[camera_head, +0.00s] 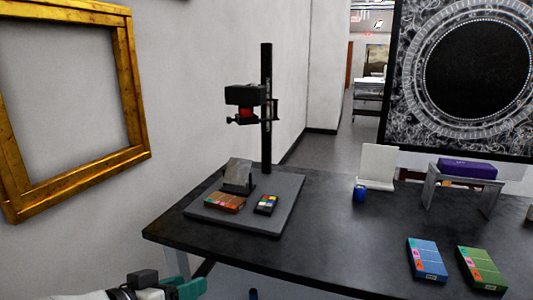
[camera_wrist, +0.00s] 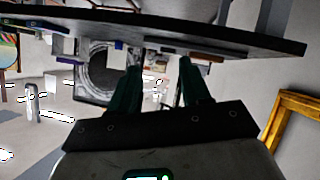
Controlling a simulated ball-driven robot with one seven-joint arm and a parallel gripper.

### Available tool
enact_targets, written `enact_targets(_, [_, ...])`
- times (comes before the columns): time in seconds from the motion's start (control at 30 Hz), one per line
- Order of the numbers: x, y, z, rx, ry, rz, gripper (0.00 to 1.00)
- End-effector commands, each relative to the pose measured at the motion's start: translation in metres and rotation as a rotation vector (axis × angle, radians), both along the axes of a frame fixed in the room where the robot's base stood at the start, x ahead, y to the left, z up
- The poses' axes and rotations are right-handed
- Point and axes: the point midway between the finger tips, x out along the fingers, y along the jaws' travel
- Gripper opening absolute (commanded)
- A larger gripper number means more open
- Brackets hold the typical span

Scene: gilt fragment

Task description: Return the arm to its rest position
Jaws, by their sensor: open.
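My gripper (camera_head: 190,288) shows at the lower left edge of the head view, low in front of the black table (camera_head: 330,245) and apart from it. Only its green finger part and a piece of my pale arm are in the picture; the rest is cut off. In the wrist view, the two dark green fingers (camera_wrist: 160,72) stand apart with nothing between them. The table's dark slab (camera_wrist: 240,38) crosses the top of that view.
A copy stand (camera_head: 266,115) with a grey base holds small boxes. A blue box (camera_head: 427,260) and a green box (camera_head: 482,268) lie at the table's right front. A gilt frame (camera_head: 135,90) hangs left. Floor shows beyond the table (camera_head: 335,152).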

Motion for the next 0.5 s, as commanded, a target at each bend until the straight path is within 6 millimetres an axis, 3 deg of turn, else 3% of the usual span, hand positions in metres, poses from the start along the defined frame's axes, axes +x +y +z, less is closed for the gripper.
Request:
enact_targets(0.03, [0.006, -0.031, -0.021, -0.006, 0.065, -0.015, 0.47])
enact_targets(0.17, [0.008, -0.103, -0.074, -0.001, 0.236, -0.029, 0.47])
enact_targets(0.27, [-0.001, -0.161, -0.112, 0.016, 0.364, -0.038, 0.47])
enact_targets(0.37, [-0.020, -0.219, -0.145, 0.049, 0.485, -0.041, 0.47])
enact_targets(0.5, [-0.064, -0.295, -0.182, 0.117, 0.639, -0.037, 0.47])
